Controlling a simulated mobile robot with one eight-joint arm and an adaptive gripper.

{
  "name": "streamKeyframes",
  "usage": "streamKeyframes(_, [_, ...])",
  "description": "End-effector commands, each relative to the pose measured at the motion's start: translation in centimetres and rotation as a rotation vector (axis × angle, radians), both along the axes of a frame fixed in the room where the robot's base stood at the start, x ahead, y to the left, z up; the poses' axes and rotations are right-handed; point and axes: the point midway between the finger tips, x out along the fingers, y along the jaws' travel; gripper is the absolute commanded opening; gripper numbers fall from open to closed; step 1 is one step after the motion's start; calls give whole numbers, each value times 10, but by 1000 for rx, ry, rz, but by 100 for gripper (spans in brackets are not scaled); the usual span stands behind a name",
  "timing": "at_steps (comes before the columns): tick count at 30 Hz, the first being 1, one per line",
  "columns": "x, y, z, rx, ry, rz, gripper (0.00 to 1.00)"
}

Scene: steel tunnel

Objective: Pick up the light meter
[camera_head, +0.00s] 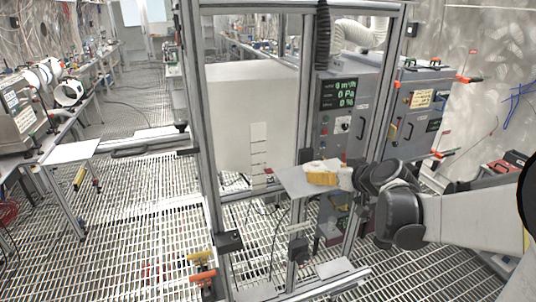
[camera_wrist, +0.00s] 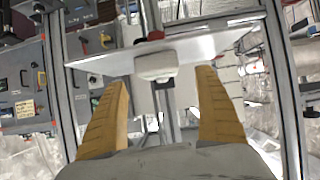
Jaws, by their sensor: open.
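A small white block-like object (camera_wrist: 156,64), which looks like the light meter, is at the edge of a white shelf (camera_wrist: 215,42) in the wrist view. It shows between and just beyond the tips of my gripper (camera_wrist: 162,80). The two yellow fingers are wide apart with a gap on each side of it; neither seems to touch it. In the head view my gripper (camera_head: 322,173) is over the small white shelf (camera_head: 292,182), pointing left from the arm. I cannot make out the meter there; the fingers probably hide it.
Metal frame posts (camera_head: 207,130) stand close around the shelf. A grey control cabinet (camera_head: 343,112) with a green display is behind it, and another grey cabinet (camera_head: 416,110) is farther right. A small red and black thing (camera_wrist: 150,38) is beyond the meter. Open grating floor lies left.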

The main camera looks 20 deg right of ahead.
Motion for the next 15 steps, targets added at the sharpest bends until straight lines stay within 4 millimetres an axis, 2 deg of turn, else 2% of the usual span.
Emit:
streamKeyframes(5, [13, 1, -8, 0, 0, 0, 82])
streamKeyframes(12, [46, 3, -25, -1, 1, 0, 82])
streamKeyframes(15, [53, 3, -28, 1, 1, 0, 82])
